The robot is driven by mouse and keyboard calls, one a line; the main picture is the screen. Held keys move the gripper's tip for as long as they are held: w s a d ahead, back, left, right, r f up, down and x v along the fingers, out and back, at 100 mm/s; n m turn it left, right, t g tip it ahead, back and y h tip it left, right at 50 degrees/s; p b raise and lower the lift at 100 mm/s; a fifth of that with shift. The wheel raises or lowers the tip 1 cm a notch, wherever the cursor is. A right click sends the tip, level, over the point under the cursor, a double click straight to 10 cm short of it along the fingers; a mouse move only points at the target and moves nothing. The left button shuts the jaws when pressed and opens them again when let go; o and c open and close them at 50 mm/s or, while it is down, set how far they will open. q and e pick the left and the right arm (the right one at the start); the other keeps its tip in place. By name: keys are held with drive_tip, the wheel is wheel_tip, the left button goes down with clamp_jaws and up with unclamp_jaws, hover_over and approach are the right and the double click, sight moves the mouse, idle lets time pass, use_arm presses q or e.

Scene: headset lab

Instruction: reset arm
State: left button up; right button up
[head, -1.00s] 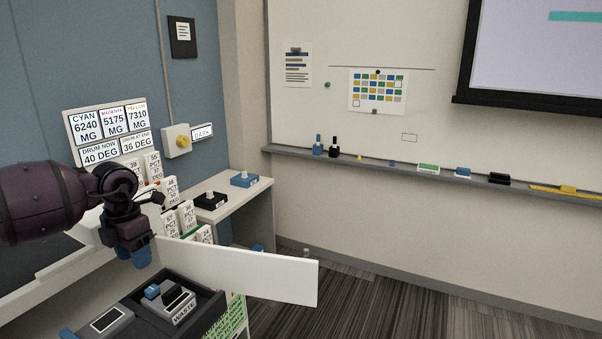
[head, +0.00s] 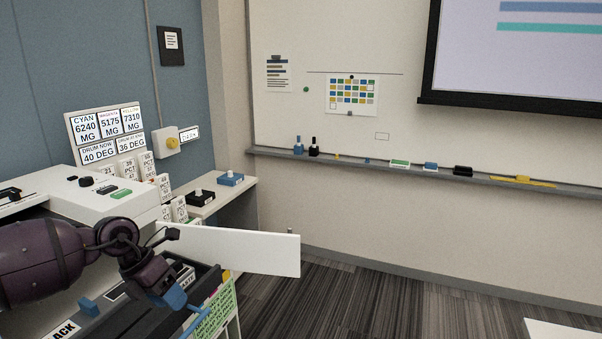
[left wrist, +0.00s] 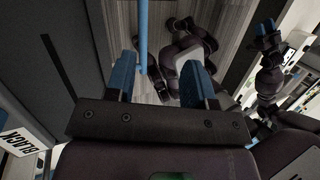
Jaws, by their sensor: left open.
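My left arm comes in from the left in the head view. Its left gripper (head: 190,308) points down and right, low in front of the white machine (head: 95,200), above or beside the dark tray area. It is open, with nothing seen between the blue fingers. In the left wrist view the left gripper (left wrist: 158,78) shows two blue fingers apart, with floor and parts of my own body beyond. A thin blue bar (left wrist: 143,35) shows past the fingers. What looks like my right gripper (left wrist: 266,28) shows at upper right there, too small to read.
A white panel (head: 235,250) juts out rightward just beyond my left gripper. A dark tray (head: 110,320) lies under my arm. A side table (head: 222,198) holds a black and a blue block. The striped carpet (head: 370,295) is clear; a white surface edge (head: 560,330) is at lower right.

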use_arm(q)
drive_tip(key=s+d+r+n+t+h, duration=0.1)
drive_tip(key=s+d+n+t+h, duration=0.25)
drive_tip(key=d+h, duration=0.4)
drive_tip(key=s+d+r+n+t+h, duration=0.1)
drive_tip(key=s+d+n+t+h, duration=0.25)
drive_tip(key=d, duration=0.65)
drive_tip(key=s+a+f+n+t+y, duration=0.35)
drive_tip(key=a+n+y, duration=0.4)
drive_tip(key=n, duration=0.55)
drive_tip(key=s+a+f+n+t+y, duration=0.2)
drive_tip(key=a+f+n+t+y, duration=0.3)
drive_tip(key=n+y, duration=0.6)
drive_tip(key=s+a+f+n+g, duration=0.2)
drive_tip(key=s+f+n+g, duration=0.15)
drive_tip(key=s, duration=0.35)
drive_tip(key=s+a+f+n+g+h, duration=0.1)
drive_tip(key=s+a+f+n+g, duration=0.15)
drive_tip(key=s+g, duration=0.35)
drive_tip(key=s+a+f+n+g, duration=0.2)
drive_tip(key=s+n+g, duration=0.15)
drive_tip(key=s, duration=0.55)
drive_tip(key=w+f+t+h, duration=0.1)
drive_tip(key=w+f+t, duration=0.6)
drive_tip(key=f, duration=0.3)
drive_tip(key=shift+w+d+f+t, duration=0.15)
drive_tip(key=shift+d+t, duration=0.05)
drive_tip(key=shift+t, duration=0.55)
